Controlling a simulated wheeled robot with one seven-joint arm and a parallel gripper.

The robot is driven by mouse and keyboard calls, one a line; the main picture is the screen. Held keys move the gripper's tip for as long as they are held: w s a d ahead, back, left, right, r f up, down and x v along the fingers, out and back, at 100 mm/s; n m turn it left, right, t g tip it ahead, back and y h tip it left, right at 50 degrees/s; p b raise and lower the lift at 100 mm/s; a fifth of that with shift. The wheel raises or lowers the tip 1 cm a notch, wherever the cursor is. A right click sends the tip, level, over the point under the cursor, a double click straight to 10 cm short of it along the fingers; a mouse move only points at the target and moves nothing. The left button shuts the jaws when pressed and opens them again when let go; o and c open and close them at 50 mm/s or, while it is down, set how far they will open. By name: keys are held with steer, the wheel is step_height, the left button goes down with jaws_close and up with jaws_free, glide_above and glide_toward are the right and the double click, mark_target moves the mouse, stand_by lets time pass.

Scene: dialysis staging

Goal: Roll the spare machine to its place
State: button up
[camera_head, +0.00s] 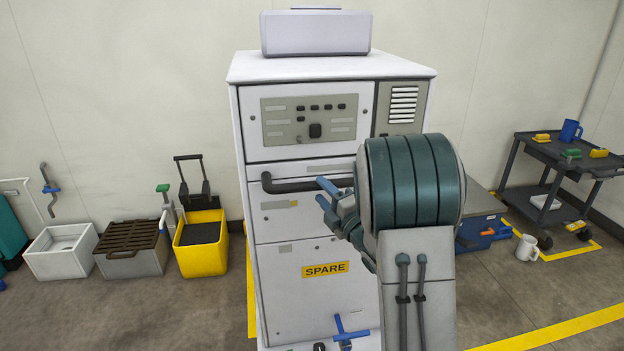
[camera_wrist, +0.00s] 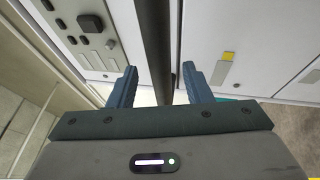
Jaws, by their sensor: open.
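The spare machine (camera_head: 300,270) is a tall white cabinet with a yellow SPARE label (camera_head: 325,269), standing upright in the middle of the head view. A dark horizontal handle bar (camera_head: 290,186) crosses its front below the control panel. My gripper (camera_head: 324,195) is in front of the bar's right part, with its blue fingers open. In the wrist view the bar (camera_wrist: 154,45) runs between the two spread fingers of my gripper (camera_wrist: 160,72), with gaps visible on both sides. My arm hides the machine's lower right side. A blue-handled part (camera_head: 345,331) shows at its foot.
A yellow bucket (camera_head: 201,250), a grated grey box (camera_head: 132,262) and a white bin (camera_head: 62,256) stand at the left wall. A dark cart (camera_head: 570,165) and a white mug (camera_head: 527,248) are at right. Yellow floor lines (camera_head: 560,331) run beside the machine. Floor at front left is clear.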

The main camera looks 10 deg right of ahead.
steer(key=x, duration=0.5)
steer(key=shift+w+a+p, duration=0.15)
steer(key=shift+w+p, duration=0.15)
jaws_close()
